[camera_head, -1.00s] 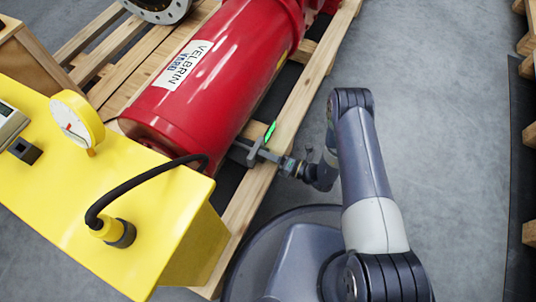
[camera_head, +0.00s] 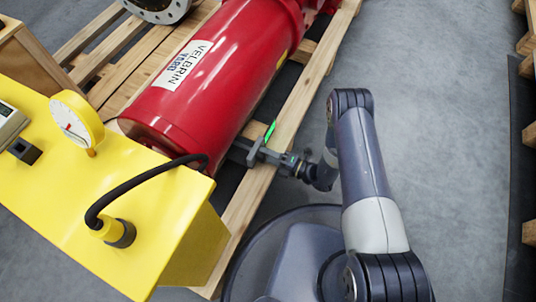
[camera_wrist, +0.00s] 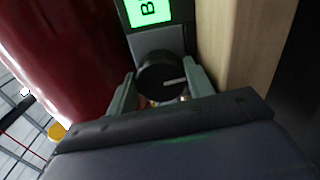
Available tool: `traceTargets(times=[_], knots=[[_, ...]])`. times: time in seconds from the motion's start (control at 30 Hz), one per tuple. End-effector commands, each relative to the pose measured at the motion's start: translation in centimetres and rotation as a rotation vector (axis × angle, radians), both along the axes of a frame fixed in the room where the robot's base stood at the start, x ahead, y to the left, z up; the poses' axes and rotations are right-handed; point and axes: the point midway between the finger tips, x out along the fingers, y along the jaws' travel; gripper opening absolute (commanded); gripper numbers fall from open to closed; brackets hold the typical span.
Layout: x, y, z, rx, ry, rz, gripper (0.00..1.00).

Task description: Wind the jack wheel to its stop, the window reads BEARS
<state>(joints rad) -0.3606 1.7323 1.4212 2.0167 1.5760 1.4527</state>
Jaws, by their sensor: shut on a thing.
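The jack wheel (camera_wrist: 160,78) shows in the wrist view as a dark round knob with a white pointer line aimed to the right. My gripper (camera_wrist: 163,76) is shut on it, one finger on its left side and one on its right. Just beyond it, the green lit window (camera_wrist: 148,10) shows a letter B lying sideways; the rest is cut off by the top edge. In the head view, my gripper (camera_head: 256,153) is at the pallet's edge beside the red cylinder. The window (camera_head: 269,131) is a thin green strip there, unreadable, and the wheel is hidden by the fingers.
The red cylinder (camera_head: 215,75) lies on a wooden pallet (camera_head: 298,105), close beside my gripper. A yellow unit (camera_head: 150,210) with a gauge (camera_head: 76,122) and a black cable (camera_head: 135,182) stands at left. Grey floor (camera_head: 430,100) is clear at right.

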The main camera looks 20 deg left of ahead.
Motion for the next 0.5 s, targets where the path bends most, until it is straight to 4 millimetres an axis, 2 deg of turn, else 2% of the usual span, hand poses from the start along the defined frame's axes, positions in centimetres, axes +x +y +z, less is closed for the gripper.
traceTargets(times=[0.07,0.1,0.37,0.5], knots=[[-0.08,0.00,-0.11,-0.002,0.001,0.002,0.27],[-0.09,0.00,-0.11,-0.002,0.001,0.002,0.50],[-0.06,-0.01,-0.12,-0.002,0.000,0.001,0.71],[-0.02,0.00,-0.18,-0.004,-0.001,0.000,0.71]])
